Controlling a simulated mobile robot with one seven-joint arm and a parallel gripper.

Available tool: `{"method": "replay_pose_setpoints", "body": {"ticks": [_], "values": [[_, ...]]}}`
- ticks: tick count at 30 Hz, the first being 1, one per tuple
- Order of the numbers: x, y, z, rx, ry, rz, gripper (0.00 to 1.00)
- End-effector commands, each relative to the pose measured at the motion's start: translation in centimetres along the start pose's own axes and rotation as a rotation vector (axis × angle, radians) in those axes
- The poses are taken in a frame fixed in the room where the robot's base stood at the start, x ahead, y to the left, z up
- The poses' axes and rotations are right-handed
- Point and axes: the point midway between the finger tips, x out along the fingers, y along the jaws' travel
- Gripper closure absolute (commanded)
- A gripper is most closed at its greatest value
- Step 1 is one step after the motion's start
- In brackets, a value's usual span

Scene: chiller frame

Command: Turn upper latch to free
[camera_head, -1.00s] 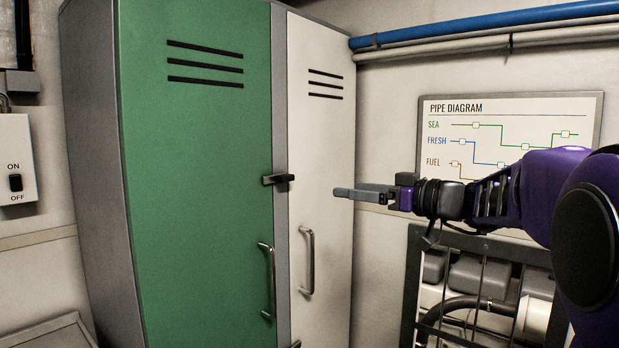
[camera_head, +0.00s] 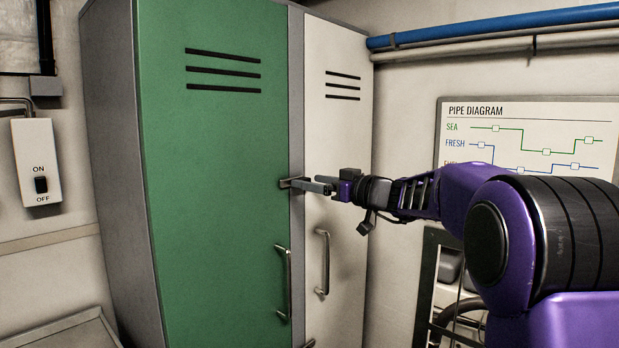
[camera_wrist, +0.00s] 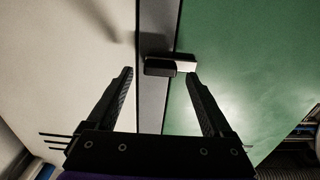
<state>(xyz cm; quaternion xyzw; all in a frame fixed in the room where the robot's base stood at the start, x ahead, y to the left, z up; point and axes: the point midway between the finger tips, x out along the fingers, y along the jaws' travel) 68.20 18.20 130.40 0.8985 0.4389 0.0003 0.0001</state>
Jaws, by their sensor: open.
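The upper latch (camera_head: 286,182) is a short dark horizontal bar on the grey post between the green door (camera_head: 215,150) and the white door (camera_head: 340,130). In the wrist view the latch (camera_wrist: 184,62) lies crosswise over the post, with one end over the edge of the green door. My gripper (camera_head: 325,184) is at latch height, just to its right in the head view. In the wrist view my gripper (camera_wrist: 160,75) is open, with the latch just beyond and between its fingertips. I cannot tell whether a finger touches it.
Vertical handles stand out below the latch on the green door (camera_head: 285,283) and the white door (camera_head: 325,262). A small part of another fitting (camera_head: 308,344) shows low on the post. A pipe diagram board (camera_head: 530,140) and a blue pipe (camera_head: 490,26) are on the right wall.

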Motion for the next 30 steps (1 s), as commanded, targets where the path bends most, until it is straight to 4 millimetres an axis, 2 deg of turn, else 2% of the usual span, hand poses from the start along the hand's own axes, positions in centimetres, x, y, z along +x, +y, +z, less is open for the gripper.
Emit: {"method": "replay_pose_setpoints", "body": {"ticks": [5,14,27,28,30], "values": [[1.28,-0.03,0.00,0.001,0.000,0.000,0.15],[1.40,-0.01,0.05,0.000,0.000,0.000,0.17],[1.37,-0.01,0.03,0.000,-0.001,0.000,0.96],[1.37,0.00,0.04,0.000,-0.001,0.000,1.00],[1.37,0.00,0.04,0.001,-0.001,0.000,1.00]]}}
